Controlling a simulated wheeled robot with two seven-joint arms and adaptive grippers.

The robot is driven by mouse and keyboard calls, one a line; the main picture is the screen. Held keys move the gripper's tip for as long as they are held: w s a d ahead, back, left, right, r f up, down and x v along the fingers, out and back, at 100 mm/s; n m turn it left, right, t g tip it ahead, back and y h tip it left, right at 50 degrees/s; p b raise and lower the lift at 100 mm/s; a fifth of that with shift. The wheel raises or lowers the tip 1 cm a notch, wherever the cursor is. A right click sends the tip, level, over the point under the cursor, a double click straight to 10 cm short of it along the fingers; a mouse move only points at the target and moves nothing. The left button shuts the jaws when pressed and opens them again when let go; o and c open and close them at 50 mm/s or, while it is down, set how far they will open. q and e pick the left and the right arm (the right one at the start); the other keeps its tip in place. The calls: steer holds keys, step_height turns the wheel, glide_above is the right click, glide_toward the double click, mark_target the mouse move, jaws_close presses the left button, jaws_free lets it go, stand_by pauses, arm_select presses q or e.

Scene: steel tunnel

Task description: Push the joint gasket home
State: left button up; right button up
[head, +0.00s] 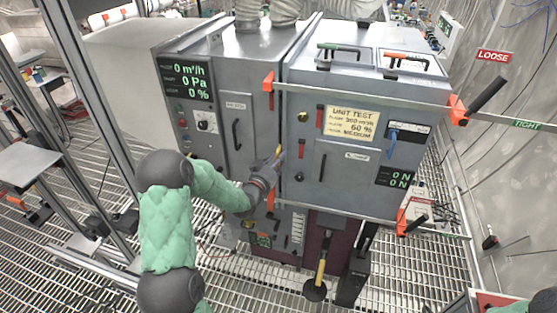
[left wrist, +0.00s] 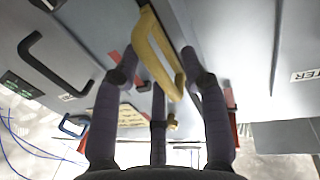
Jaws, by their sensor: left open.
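Two grey cabinets, the left one (head: 232,100) and the right one (head: 335,180), stand side by side with a narrow upright joint between them. A yellow handle-like piece (head: 278,151) sits at this joint; it also shows large in the left wrist view (left wrist: 158,55). I cannot tell whether it is part of the gasket. The gasket itself is mostly hidden in the joint. My left gripper (head: 271,171) is open at the joint, just below the yellow piece. In the left wrist view its dark fingers (left wrist: 160,75) are spread on both sides of the yellow piece; contact is unclear.
Orange-ended clamp bars cross the right cabinet, top (head: 365,94) and bottom (head: 340,212). A black lever (head: 487,94) sticks out at the right, near LOOSE (head: 494,56) and TIGHT signs. A yellow-handled tool (head: 320,272) stands below. Grated floor lies in front.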

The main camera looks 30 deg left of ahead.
arm_select(q)
steer(key=s, duration=1.1)
steer(key=shift+s+d, duration=0.25)
steer(key=s+d+f+n+g+h, duration=0.1)
steer(key=s+d+f+g, duration=0.3)
steer(key=d+f, duration=0.6)
steer(key=s+d+f+n+g+h, duration=0.15)
steer(key=d+f+g, duration=0.4)
steer(key=f, duration=0.75)
steer(key=s+d+f+g+h, duration=0.1)
steer(key=s+d+f+g, duration=0.3)
steer(key=s, duration=0.6)
steer(key=s+d+f+g+h, duration=0.1)
steer(key=s+d+f+g, duration=0.3)
steer(key=s+d, duration=0.5)
step_height(320, 180, down, 2)
steer(key=shift+s+f+m, duration=0.2)
steer(key=shift+s+m, duration=0.15)
steer(key=shift+s, duration=0.1)
